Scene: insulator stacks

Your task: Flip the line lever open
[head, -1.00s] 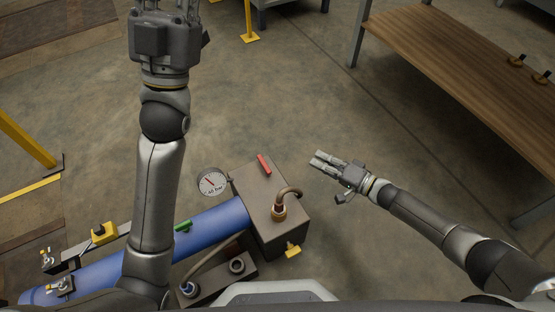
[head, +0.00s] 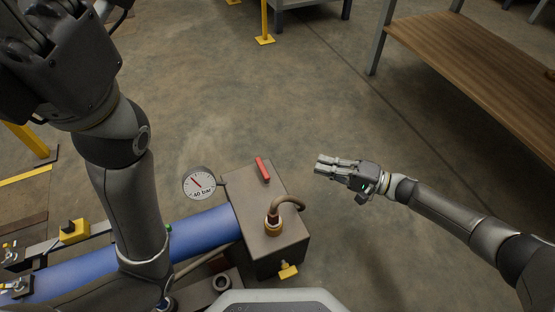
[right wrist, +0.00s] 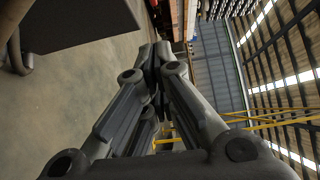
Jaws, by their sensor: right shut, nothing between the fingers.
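A brown box (head: 250,200) sits at the end of a blue pipe (head: 205,230). A red lever (head: 262,169) lies on top of the box, and a yellow handle (head: 287,271) is low on its front. A green handle (head: 169,229) on the pipe is mostly hidden behind my left arm. I cannot tell which is the line lever. My right gripper (head: 318,164) is shut and empty, to the right of the box and apart from it; its closed fingers (right wrist: 155,62) fill the right wrist view. My left gripper (head: 50,60) is raised at upper left, its fingertips cut off.
A round pressure gauge (head: 199,184) stands left of the box. A bent pipe (head: 287,205) rises from the box top. A yellow block (head: 74,231) is by the pipe. A wooden bench (head: 480,80) is at upper right. The floor between is clear.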

